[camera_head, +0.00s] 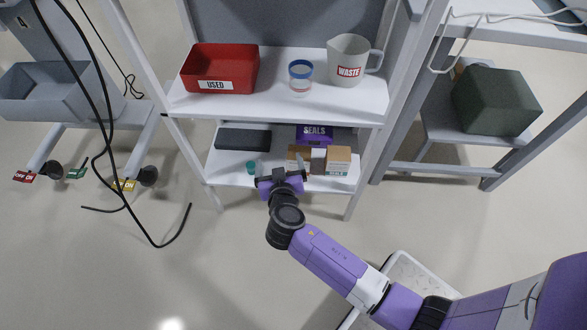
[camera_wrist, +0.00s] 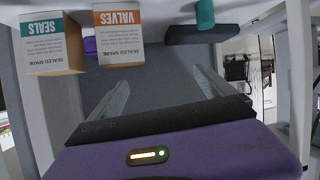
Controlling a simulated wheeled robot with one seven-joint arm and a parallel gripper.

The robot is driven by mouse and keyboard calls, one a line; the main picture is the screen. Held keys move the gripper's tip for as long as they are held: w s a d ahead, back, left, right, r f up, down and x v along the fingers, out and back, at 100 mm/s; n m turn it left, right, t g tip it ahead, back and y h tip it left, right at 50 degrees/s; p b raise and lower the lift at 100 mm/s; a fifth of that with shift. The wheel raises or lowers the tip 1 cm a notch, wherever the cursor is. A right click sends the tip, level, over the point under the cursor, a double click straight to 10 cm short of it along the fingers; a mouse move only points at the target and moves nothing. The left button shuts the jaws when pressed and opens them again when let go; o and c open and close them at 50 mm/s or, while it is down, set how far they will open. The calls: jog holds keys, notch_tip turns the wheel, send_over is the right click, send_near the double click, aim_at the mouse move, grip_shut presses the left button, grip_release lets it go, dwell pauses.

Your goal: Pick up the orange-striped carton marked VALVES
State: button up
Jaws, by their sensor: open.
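The orange-striped VALVES carton (camera_wrist: 120,45) stands upright in the wrist view, left of centre, with its lettering inverted. In the head view, a brown carton (camera_head: 298,153) that seems to be it stands on the lower shelf, partly hidden behind my gripper. My gripper (camera_head: 279,170) is at the front of that shelf. Its two fingers are spread and empty in the wrist view (camera_wrist: 162,80). The VALVES carton lies beyond the fingers and mostly to their left, apart from them.
A teal-striped SEALS carton (camera_wrist: 50,45) stands beside VALVES. White posts flank the shelf.

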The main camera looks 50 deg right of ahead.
aim_at(296, 165)
jog(key=d+f+m+b, duration=0.1)
jog(key=d, duration=0.1)
jog(key=d+f+m+g+h, duration=0.1)
jog(key=d+f, duration=0.1)
jog(key=d, duration=0.1)
jog(key=d+f+m+g+h+b, duration=0.1)
jog(key=d, duration=0.2)
jog(key=shift+s+d+f+m+b, duration=0.15)
jog(key=shift+m+b, duration=0.15)
jog(key=shift+m, duration=0.1)
jog(key=shift+w+d+f, duration=0.1)
jog(key=shift+w+d, duration=0.15)
jog(key=shift+d, duration=0.1)
jog(key=c, duration=1.6)
